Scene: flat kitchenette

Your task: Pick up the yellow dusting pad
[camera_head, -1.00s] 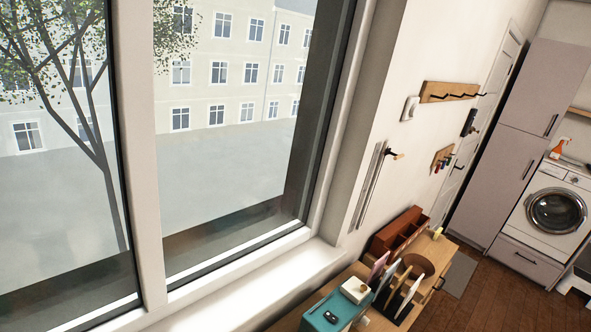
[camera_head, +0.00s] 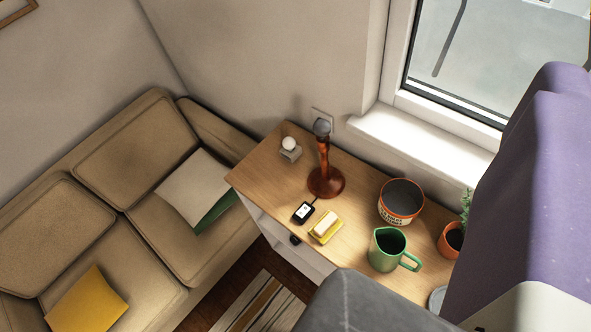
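A small yellow pad with a pale cream block on top (camera_head: 325,228) lies on the wooden top of a cabinet (camera_head: 270,175), near its front edge. I take it for the dusting pad. It lies just right of a small black device with a lit screen (camera_head: 304,212) and left of a green jug (camera_head: 388,250). Nothing covers it. My gripper's fingers do not show in this view.
A dark red lamp-like stand (camera_head: 325,180) rises behind the pad. A bowl (camera_head: 401,200) and a potted plant (camera_head: 452,240) stand to the right. A beige sofa (camera_head: 130,200) is at left. Large purple and grey shapes block the lower right.

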